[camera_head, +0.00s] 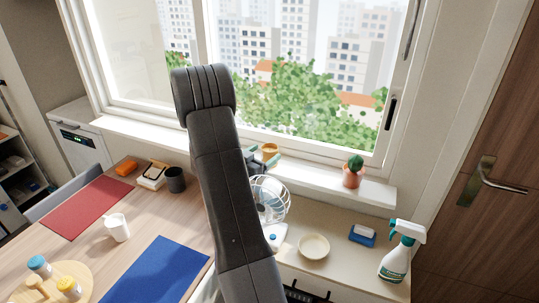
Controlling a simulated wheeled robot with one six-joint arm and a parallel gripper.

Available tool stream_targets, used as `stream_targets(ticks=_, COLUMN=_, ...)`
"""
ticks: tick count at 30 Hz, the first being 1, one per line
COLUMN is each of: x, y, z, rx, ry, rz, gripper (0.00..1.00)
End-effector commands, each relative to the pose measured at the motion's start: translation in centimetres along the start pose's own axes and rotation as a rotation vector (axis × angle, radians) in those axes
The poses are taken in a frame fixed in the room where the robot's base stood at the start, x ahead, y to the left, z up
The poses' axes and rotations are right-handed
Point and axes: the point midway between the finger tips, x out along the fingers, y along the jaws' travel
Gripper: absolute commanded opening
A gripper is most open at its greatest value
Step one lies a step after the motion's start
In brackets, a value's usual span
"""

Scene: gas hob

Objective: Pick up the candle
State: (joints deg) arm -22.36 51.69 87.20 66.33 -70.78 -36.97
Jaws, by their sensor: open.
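A small amber-yellow round thing (268,151), which looks like the candle, stands on the white window sill behind my arm. My gripper (263,158) is just in front of it at the sill, with teal-tipped fingers open. The fingers show near the lower part of the candle. The view is too small to tell whether they touch it or reach around it. My dark arm crosses the middle of the view and hides part of the sill to the left.
A white fan (269,200) stands below my gripper on the counter. A potted cactus (353,171) is on the sill to the right. A dark cup (175,180) is left of my arm.

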Motion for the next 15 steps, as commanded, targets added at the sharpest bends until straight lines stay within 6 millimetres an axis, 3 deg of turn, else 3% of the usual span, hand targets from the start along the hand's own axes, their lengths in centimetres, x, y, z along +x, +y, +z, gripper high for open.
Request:
stream_targets(ticks=8, x=1.8, y=0.0, z=-0.1, rx=-0.001, ry=-0.002, rz=0.001, gripper=0.8)
stream_targets(ticks=15, x=5.2, y=0.1, z=-0.1, rx=-0.001, ry=-0.001, rz=0.002, gripper=0.8)
